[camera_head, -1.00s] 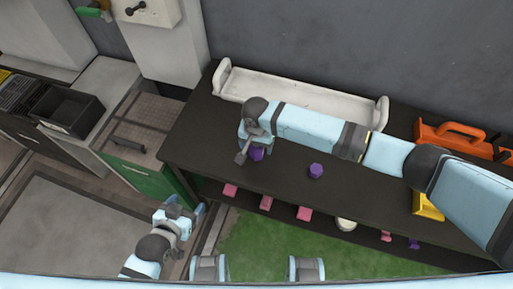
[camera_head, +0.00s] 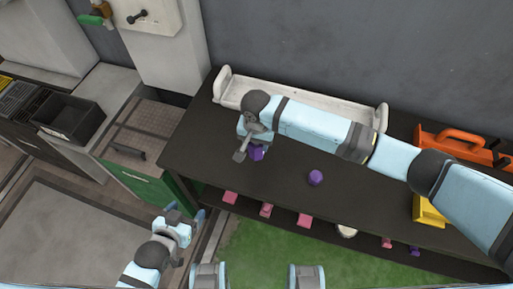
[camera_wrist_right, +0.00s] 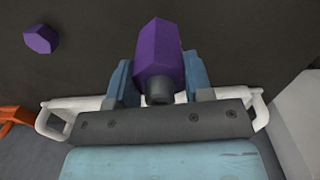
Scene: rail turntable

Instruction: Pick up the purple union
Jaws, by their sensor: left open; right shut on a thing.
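A purple union (camera_head: 257,153) is held by my right gripper (camera_head: 250,140) over the left part of the dark table (camera_head: 215,165). In the right wrist view the union (camera_wrist_right: 160,50) sits between the two blue fingers of the right gripper (camera_wrist_right: 159,82), which is shut on it. I cannot tell how far it is above the tabletop. A second purple union (camera_head: 315,177) stands on the table to the right; it also shows in the right wrist view (camera_wrist_right: 41,39). My left gripper (camera_head: 188,214) is open and empty, low at the left, off the table.
A white tray (camera_head: 300,100) lies along the table's back edge. An orange toolbox (camera_head: 455,145) and a yellow bin (camera_head: 430,211) stand at the right. Pink parts (camera_head: 266,210) and other small pieces lie on a lower shelf. The tabletop between the unions is clear.

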